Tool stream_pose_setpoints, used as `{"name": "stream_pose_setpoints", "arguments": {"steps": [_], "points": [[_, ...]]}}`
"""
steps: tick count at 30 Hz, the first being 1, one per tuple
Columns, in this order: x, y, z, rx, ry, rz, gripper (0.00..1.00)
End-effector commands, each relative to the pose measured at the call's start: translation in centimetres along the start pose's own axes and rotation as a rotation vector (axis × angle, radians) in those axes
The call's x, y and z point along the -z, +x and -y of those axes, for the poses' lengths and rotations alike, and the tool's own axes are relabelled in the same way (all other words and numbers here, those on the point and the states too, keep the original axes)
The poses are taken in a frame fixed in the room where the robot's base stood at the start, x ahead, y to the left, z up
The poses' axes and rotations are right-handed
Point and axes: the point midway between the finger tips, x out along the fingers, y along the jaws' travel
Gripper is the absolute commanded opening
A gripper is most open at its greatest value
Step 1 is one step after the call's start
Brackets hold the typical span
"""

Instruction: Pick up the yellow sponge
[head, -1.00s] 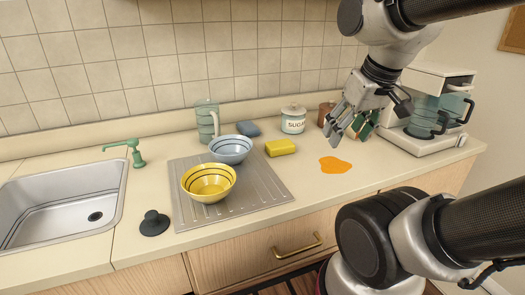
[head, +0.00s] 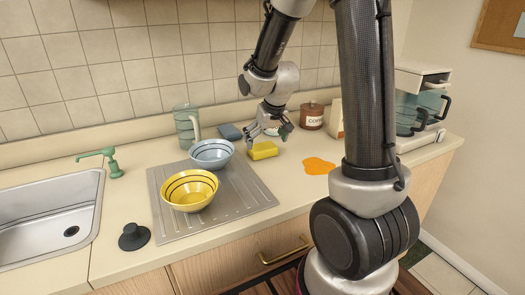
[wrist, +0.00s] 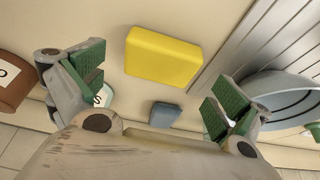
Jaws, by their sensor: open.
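The yellow sponge (head: 263,150) lies flat on the beige counter, just right of the blue bowl and the ribbed drainboard. In the wrist view the sponge (wrist: 164,57) is at upper middle, ahead of and between my gripper's spread fingers. My gripper (head: 267,132) hangs close above and behind the sponge in the head view. Its green-padded fingers are open and empty in the wrist view (wrist: 158,92). The gripper does not touch the sponge as far as I can see.
A blue bowl (head: 211,153) and yellow bowl (head: 190,190) stand on the drainboard (head: 236,197). A blue-grey sponge (head: 229,131) lies behind. A brown canister (head: 312,117) stands at the back.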

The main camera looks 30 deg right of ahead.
Motion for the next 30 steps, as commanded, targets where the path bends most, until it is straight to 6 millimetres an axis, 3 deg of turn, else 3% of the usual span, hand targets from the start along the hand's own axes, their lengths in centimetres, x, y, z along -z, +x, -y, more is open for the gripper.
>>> {"name": "stream_pose_setpoints", "arguments": {"steps": [7, 16, 17, 21, 30], "points": [[0.5, 3.8, 0.1, 0.000, -0.001, 0.002, 1.00], [0.5, 4.5, 0.1, 0.000, 0.000, -0.001, 1.00], [0.5, 4.5, 0.1, 0.000, 0.000, -0.001, 0.98], [0.5, 4.5, 0.1, 0.000, 0.000, 0.000, 0.74], [0.5, 4.5, 0.1, 0.000, 0.000, 0.000, 0.72]]}}
